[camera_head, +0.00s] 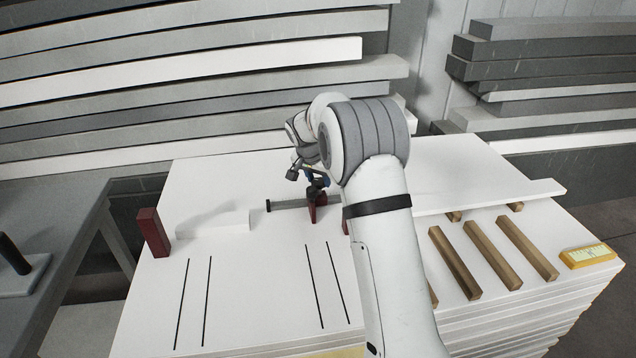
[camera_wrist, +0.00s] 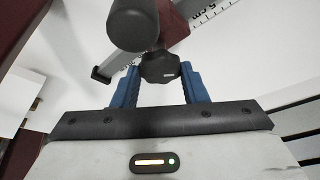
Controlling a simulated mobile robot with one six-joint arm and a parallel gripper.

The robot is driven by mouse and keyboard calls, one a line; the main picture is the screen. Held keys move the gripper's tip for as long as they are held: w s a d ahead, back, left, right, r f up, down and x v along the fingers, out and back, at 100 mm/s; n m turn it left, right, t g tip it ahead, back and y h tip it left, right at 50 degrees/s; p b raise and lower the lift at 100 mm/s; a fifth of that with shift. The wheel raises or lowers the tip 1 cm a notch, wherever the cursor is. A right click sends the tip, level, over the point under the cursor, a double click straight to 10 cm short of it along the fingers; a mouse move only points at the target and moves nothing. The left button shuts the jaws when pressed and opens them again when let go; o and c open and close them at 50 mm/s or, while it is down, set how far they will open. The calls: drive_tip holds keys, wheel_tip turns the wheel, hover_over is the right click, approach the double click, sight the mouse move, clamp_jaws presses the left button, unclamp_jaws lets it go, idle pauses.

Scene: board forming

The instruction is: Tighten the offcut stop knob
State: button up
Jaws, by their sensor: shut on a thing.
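My gripper (camera_head: 315,180) is over the white board stack, at a red stop (camera_head: 317,208) on a dark rail (camera_head: 287,205). In the wrist view my gripper (camera_wrist: 160,76) has its two blue fingers shut on a dark knob (camera_wrist: 157,67), one finger on each side. The red stop (camera_wrist: 182,15) shows partly behind the knob, and the grey rail with a printed scale (camera_wrist: 217,9) runs past it. In the head view the knob is too small and covered to make out clearly.
A dark rounded cylinder (camera_wrist: 133,22) stands close above the knob. A dark red block (camera_head: 153,232) stands at the left edge, beside a low white piece (camera_head: 213,224). Wooden strips (camera_head: 490,255) and a yellow level (camera_head: 590,256) lie at right.

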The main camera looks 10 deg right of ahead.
drive_tip(key=shift+m, duration=0.3)
drive_tip(key=o, duration=1)
drive_tip(key=shift+c, duration=0.2)
drive_tip(key=v, duration=0.7)
drive_tip(key=shift+a+r, duration=0.15)
drive_tip(key=shift+r, duration=0.2)
drive_tip(key=shift+s, duration=0.1)
